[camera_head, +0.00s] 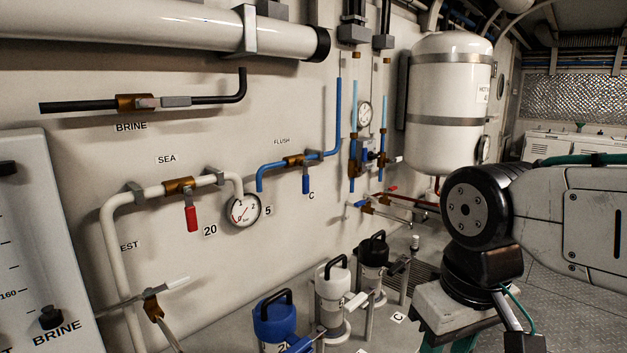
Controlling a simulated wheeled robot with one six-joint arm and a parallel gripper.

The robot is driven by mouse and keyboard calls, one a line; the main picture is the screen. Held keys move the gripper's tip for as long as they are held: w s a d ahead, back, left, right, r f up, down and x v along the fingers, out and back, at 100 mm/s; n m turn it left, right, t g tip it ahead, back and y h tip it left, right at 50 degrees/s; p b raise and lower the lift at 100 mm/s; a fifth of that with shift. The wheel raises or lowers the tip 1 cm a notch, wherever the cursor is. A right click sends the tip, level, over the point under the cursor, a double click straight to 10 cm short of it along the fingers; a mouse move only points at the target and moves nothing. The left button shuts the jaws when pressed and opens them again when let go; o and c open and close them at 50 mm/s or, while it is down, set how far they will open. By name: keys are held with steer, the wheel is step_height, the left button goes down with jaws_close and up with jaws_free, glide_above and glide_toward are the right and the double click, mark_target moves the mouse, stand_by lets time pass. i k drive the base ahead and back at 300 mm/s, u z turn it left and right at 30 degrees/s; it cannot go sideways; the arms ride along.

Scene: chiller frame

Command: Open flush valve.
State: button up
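The flush valve (293,161) is a brass body on a blue pipe on the wall, under the label FLUSH (282,142). Its blue lever (306,184) hangs straight down, across the nearly level pipe run. My arm shows at the right, well apart from the valve, with a black joint and a pale grey link. My gripper is not in view, so its state does not show.
Left of it are the sea valve with a red lever (191,218), a pressure gauge (243,210) and the brine valve (138,103). Blue (274,318), white (332,289) and black (373,255) canisters stand below. A white tank (449,103) stands right.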

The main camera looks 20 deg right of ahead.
mark_target(306, 176)
steer(key=k, duration=1.3)
steer(key=z, duration=0.65)
steer(key=i, duration=1.55)
steer(key=u, duration=0.45)
